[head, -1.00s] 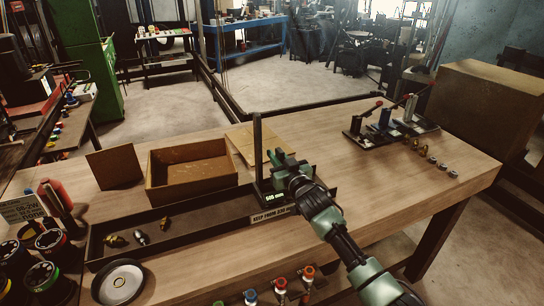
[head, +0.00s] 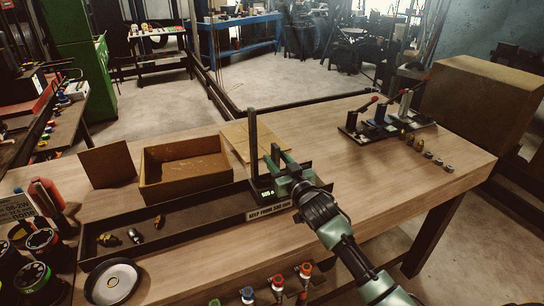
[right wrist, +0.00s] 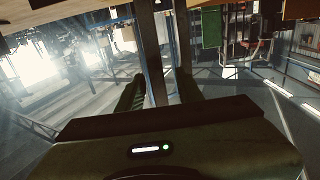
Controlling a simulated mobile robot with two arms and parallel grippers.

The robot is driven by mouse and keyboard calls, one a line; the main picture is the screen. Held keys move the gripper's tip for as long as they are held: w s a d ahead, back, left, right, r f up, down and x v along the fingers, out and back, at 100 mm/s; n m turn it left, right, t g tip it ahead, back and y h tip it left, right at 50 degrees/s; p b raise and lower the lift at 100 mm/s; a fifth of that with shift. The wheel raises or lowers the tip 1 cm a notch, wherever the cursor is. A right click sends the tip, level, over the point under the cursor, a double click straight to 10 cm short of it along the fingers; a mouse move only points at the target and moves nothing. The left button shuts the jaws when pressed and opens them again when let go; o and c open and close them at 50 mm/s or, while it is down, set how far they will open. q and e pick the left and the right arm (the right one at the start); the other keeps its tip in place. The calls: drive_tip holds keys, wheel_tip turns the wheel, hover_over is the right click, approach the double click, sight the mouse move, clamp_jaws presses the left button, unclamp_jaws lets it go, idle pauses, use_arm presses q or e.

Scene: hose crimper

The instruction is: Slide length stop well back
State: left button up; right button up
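The length stop (head: 253,140) is a dark upright post on a small base with a lit green readout, at the right end of a long dark tray (head: 180,224) on the workbench. My right gripper (head: 270,168) is open at the post's lower part, coming from the right. In the right wrist view the two fingers (right wrist: 158,92) are apart, with a dark upright bar between them. I cannot tell whether they touch it. My left gripper is not in view.
Several small fittings (head: 135,236) lie in the tray's left part. An open wooden box (head: 185,170) stands behind it. A round dish (head: 112,283) sits in front. Lever-topped fixtures (head: 385,122) stand at the back right.

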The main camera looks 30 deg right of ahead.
drive_tip(key=shift+s+a+b, duration=0.1)
drive_tip(key=shift+s+b, duration=0.2)
drive_tip(key=shift+s, duration=1.25)
